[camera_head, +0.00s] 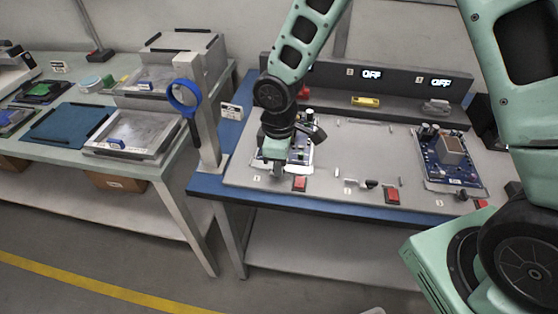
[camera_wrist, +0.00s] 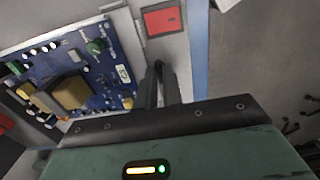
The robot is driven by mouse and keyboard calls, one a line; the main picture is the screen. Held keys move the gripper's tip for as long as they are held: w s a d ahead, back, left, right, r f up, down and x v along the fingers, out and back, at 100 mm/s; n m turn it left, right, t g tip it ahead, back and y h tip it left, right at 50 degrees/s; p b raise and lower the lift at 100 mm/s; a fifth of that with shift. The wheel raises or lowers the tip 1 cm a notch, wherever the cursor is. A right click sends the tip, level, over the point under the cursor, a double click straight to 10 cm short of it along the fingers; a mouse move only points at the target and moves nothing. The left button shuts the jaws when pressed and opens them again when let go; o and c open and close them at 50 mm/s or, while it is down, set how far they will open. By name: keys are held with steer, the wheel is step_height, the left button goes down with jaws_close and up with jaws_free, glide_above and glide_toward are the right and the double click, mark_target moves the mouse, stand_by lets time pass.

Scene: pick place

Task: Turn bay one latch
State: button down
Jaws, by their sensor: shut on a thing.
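My gripper (camera_head: 276,170) is at bay one, at the left end of the grey panel (camera_head: 330,150), pointing down at its front edge. In the wrist view its two dark fingers (camera_wrist: 160,82) are close together, beside the blue circuit board (camera_wrist: 72,92). The fingers are shut on the bay one latch, which they hide, so its angle cannot be told. The board of bay one (camera_head: 299,152) shows partly behind my gripper in the head view. A red block (camera_head: 300,184) lies just right of the gripper; it also shows in the wrist view (camera_wrist: 163,20).
Bay two holds no board; its black latch (camera_head: 370,184) and red block (camera_head: 392,195) show. Bay three holds another board (camera_head: 436,150). Displays reading OFF (camera_head: 372,75) stand behind. A post with a blue ring (camera_head: 184,97) stands left of the panel. A side table (camera_head: 70,140) carries trays.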

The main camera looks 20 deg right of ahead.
steer(key=shift+w+r, duration=0.1)
stand_by(0.3)
steer(key=c, duration=1.5)
jaws_free()
steer(key=shift+c, duration=0.2)
step_height(320, 180, up, 17)
steer(key=p, duration=0.1)
steer(key=shift+r, duration=0.15)
